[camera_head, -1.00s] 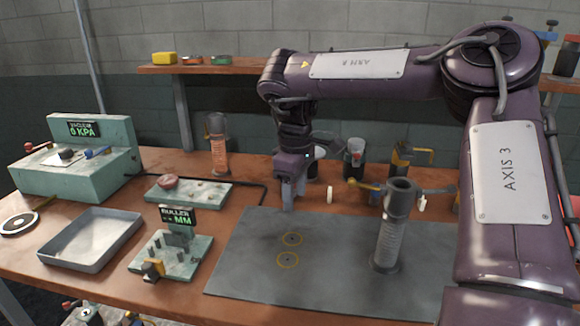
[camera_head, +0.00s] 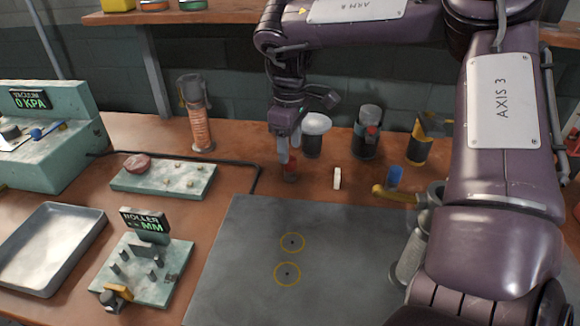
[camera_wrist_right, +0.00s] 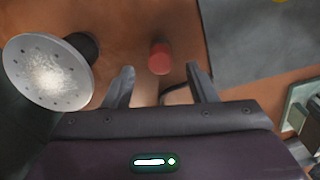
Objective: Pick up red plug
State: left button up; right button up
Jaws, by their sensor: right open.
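The red plug (camera_head: 290,171) is a small red cylinder on the wooden bench, just behind the grey mat. In the right wrist view the red plug (camera_wrist_right: 160,58) shows between and beyond the two fingertips, with a gap around it. My right gripper (camera_head: 284,155) points down at it from above; its lower end overlaps the plug's top in the head view. In the right wrist view my right gripper (camera_wrist_right: 159,75) is open, with nothing between its fingers. My left gripper is not in view.
A round white-topped container (camera_wrist_right: 47,72) is close beside the right gripper. A white peg (camera_head: 337,178) and a blue plug (camera_head: 394,177) stand to the right. The grey mat (camera_head: 245,260) is mostly bare. A roller fixture (camera_head: 150,270) stands left of it.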

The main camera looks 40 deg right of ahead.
aim_at(290, 169)
jog(key=shift+f, duration=2)
jog(key=c, duration=1.1)
